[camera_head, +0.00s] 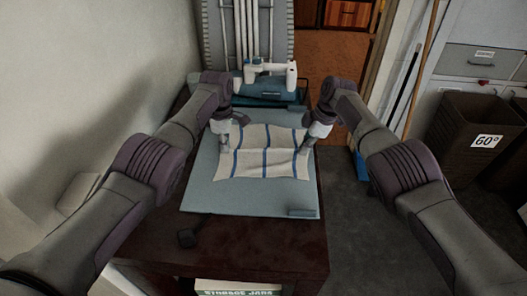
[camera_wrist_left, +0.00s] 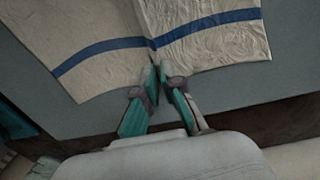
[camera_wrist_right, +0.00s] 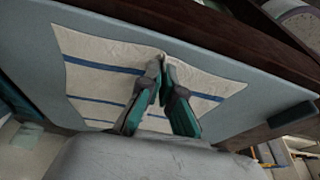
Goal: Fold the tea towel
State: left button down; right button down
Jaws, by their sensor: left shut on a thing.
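The tea towel (camera_head: 265,160), cream with blue stripes, lies spread on a pale blue-grey board (camera_head: 250,198). Its surface is slightly wrinkled. My left gripper (camera_head: 226,138) is at the towel's left edge. In the left wrist view its fingertips (camera_wrist_left: 158,66) are together on the towel's edge, which creases there. My right gripper (camera_head: 309,141) is at the towel's right edge. In the right wrist view its fingertips (camera_wrist_right: 163,66) pinch the towel's edge, which puckers up between them. The fingertips are too small to make out in the head view.
The board lies on a dark wooden table (camera_head: 255,240). A brown bin (camera_head: 470,140) stands right.

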jog(key=shift+s+f, duration=0.15)
dwell(0.4)
